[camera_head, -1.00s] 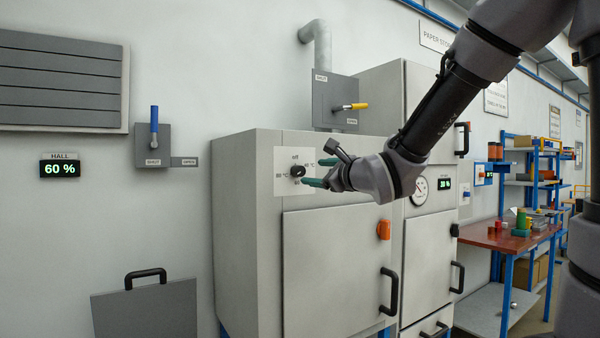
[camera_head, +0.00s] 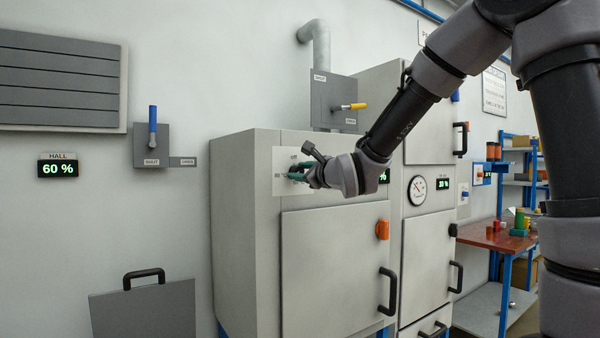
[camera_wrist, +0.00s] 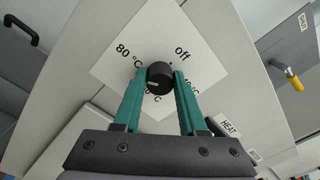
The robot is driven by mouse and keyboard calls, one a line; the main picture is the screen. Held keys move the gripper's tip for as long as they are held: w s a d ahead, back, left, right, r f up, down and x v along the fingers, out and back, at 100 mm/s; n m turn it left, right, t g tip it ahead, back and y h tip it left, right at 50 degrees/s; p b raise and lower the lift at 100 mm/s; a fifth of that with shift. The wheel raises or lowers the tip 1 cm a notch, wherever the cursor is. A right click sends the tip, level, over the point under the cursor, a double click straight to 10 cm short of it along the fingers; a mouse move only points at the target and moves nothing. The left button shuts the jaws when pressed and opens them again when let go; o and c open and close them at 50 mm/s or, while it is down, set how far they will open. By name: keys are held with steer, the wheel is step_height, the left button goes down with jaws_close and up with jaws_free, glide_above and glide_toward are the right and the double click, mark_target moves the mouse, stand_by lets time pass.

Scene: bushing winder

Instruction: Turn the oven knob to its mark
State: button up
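The oven knob (camera_wrist: 160,75) is round and black. It sits on a white dial plate (camera_wrist: 190,40) on the oven front, marked "80 °C" and "off", with other labels partly hidden by the fingers. A small pale line shows on the knob's lower left in the wrist view; which label it points to is unclear. My gripper (camera_wrist: 161,78) has its two green fingers on either side of the knob, their tips against it. In the head view my gripper (camera_head: 298,172) is at the dial plate (camera_head: 288,155) and hides the knob.
The grey oven (camera_head: 240,230) has a door with a black handle (camera_head: 388,291) and an orange latch (camera_head: 382,229). A box with a yellow lever (camera_head: 354,106) is above it, and a blue lever (camera_head: 153,125) is on the wall at left. Free space lies before the oven.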

steer(key=shift+n, duration=0.4)
jaws_close()
steer(key=n, duration=0.5)
steer(key=shift+f+n, duration=0.1)
steer(key=shift+n, duration=0.2)
steer(key=m, duration=2.9)
steer(key=shift+w+d+m+g, duration=0.1)
steer(key=shift+d+m+g, duration=0.1)
steer(key=shift+m+g, duration=0.2)
stand_by(0.5)
steer(key=o, duration=1.1)
jaws_free()
